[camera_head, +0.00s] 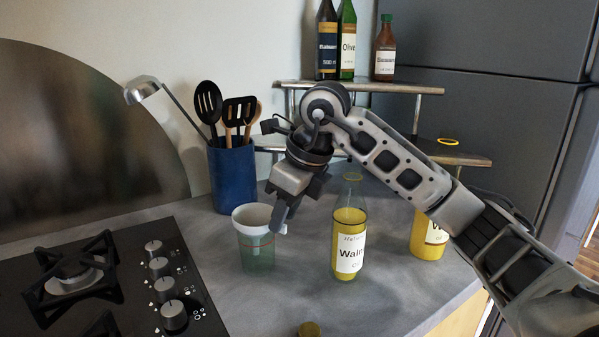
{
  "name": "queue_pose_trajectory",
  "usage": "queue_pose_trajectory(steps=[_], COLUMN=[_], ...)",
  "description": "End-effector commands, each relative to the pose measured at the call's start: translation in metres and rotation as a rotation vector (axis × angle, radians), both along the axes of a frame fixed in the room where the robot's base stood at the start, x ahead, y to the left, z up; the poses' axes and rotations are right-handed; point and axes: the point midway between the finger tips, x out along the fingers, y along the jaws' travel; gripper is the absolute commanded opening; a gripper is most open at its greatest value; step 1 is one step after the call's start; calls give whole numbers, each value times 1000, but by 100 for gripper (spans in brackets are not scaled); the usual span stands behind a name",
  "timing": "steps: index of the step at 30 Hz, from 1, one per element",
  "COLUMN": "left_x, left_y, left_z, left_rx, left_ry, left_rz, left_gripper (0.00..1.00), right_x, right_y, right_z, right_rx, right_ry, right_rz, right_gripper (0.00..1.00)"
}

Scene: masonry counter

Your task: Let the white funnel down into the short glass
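The white funnel (250,221) is at the mouth of the short glass (257,254), with its wide rim upward and roughly level. The glass is clear and greenish with a red line around it, and it stands on the grey counter. The funnel's lower part is hidden or blurred behind the glass wall, so I cannot tell whether the funnel rests on the glass rim. My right gripper (281,221) points down at the funnel's right edge, its fingers close together and overlapping the rim; it looks shut on the funnel. My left gripper is not in view.
A walnut oil bottle (349,245) stands just right of the glass, with a yellow-filled jar (428,236) beyond. A blue utensil holder (232,177) stands behind. The gas hob (110,285) is at left. Shelves (400,87) hold several bottles.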

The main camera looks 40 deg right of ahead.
Motion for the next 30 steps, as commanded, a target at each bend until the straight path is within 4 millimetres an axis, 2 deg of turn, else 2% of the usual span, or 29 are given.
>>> queue_pose_trajectory(steps=[9,15,18,23,30], left_x=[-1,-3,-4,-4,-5], left_y=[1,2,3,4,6], left_z=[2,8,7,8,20], left_rx=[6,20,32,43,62], left_ry=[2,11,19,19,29], left_rz=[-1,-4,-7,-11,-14], left_gripper=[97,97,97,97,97], right_x=[-22,-36,-40,-44,-45], right_y=[-12,-19,-21,-23,-23], right_z=[73,115,127,137,158], right_rx=[0,-3,-1,-1,0], right_ry=[-8,-6,-4,-2,-1], right_rz=[-1,-4,-3,-2,-1], right_gripper=[32,32,32,32,32])
